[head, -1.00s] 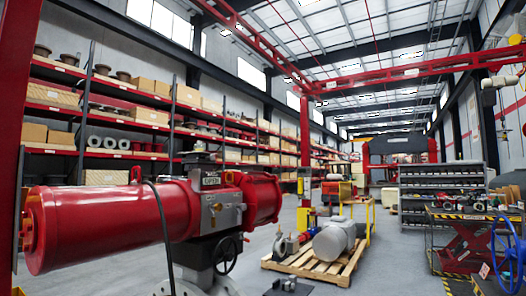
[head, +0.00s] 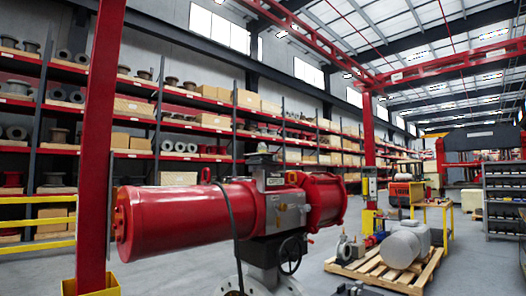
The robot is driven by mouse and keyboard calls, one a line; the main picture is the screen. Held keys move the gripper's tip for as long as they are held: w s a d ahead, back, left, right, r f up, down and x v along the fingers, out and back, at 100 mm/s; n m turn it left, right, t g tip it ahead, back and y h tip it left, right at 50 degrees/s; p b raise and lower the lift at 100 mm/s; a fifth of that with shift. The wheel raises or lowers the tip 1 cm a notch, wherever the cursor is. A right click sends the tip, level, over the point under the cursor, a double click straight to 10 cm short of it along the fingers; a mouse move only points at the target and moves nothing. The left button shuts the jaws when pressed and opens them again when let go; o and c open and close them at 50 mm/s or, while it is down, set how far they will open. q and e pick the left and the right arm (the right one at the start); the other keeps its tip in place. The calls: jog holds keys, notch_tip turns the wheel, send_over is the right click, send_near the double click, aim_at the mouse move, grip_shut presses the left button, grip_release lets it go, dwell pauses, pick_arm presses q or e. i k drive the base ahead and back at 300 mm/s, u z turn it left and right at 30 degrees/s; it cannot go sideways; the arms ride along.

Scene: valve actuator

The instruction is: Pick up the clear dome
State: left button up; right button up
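The large red valve actuator (head: 190,215) lies level in the middle of the head view, with a red cylinder at each end of a grey centre block. On top of the block sits a dark indicator box (head: 268,180) with pale lettering, and a small dark piece (head: 262,157) caps it. I cannot make out a clear dome there or anywhere else; at this size I cannot tell whether the cap is clear. A black handwheel (head: 291,255) is on the block's lower front. Neither of my grippers shows.
A red post (head: 98,150) with a yellow foot stands at the left. A wooden pallet (head: 385,275) bearing a grey motor (head: 405,246) is at the lower right. Tall shelving (head: 205,128) lines the back. Open grey floor lies between the actuator and the pallet.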

aim_at(262, 148)
jog(key=z, duration=1.35)
jog(key=i, duration=3.7)
jog(key=u, duration=3.2)
jog(key=k, duration=0.5)
jog(key=u, duration=0.05)
